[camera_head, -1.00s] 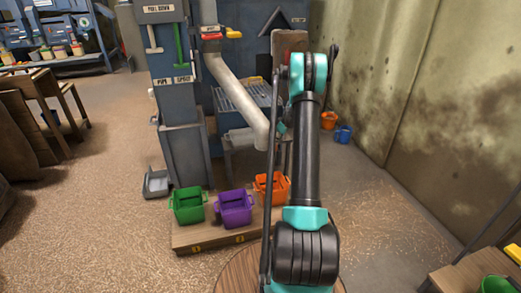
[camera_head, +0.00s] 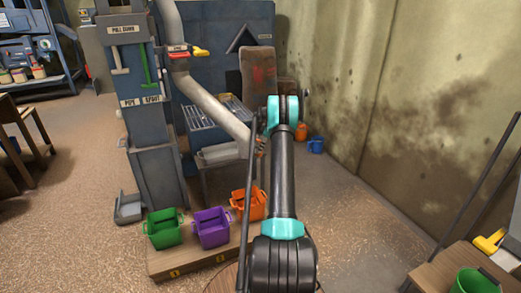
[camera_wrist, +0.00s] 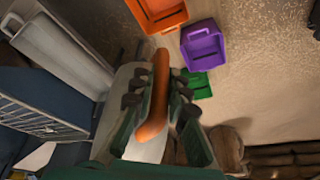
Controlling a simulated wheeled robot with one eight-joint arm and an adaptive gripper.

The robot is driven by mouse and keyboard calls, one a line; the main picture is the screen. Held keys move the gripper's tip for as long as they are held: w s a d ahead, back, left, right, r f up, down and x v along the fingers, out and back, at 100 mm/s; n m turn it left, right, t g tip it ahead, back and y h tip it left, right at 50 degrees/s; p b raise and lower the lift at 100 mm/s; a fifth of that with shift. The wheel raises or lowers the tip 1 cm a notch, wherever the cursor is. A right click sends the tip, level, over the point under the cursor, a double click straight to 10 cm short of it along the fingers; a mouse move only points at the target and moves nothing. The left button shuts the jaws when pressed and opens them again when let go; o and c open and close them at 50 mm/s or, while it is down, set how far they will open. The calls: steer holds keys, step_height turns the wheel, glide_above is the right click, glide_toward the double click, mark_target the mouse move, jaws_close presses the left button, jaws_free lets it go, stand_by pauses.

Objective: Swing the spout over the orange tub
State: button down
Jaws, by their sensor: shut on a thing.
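The grey spout (camera_head: 215,108) slants down to the right from its upright pipe, its lower end partly hidden by my arm. My gripper (camera_head: 260,146) is at that lower end. In the wrist view my gripper (camera_wrist: 157,80) is shut on an orange-brown handle (camera_wrist: 153,108) beside the pale spout. The orange tub (camera_head: 250,204) stands at the right end of the tub row, below the spout end in the picture. It also shows at the top of the wrist view (camera_wrist: 162,14). I cannot tell whether the spout's mouth is directly above it.
A purple tub (camera_head: 211,228) and a green tub (camera_head: 163,229) stand left of the orange one on a low wooden platform (camera_head: 188,263). The blue-grey elevator column (camera_head: 158,170) rises behind. A stained wall (camera_head: 390,100) runs along the right. Floor between wall and platform is open.

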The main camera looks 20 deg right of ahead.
steer(key=shift+w+d+r, duration=0.1)
steer(key=shift+w+d, duration=0.15)
steer(key=shift+d, duration=0.1)
steer(key=c, duration=1.5)
jaws_free()
steer(key=v, duration=1.1)
steer(key=shift+s+d+r, duration=0.15)
steer(key=shift+r, duration=0.2)
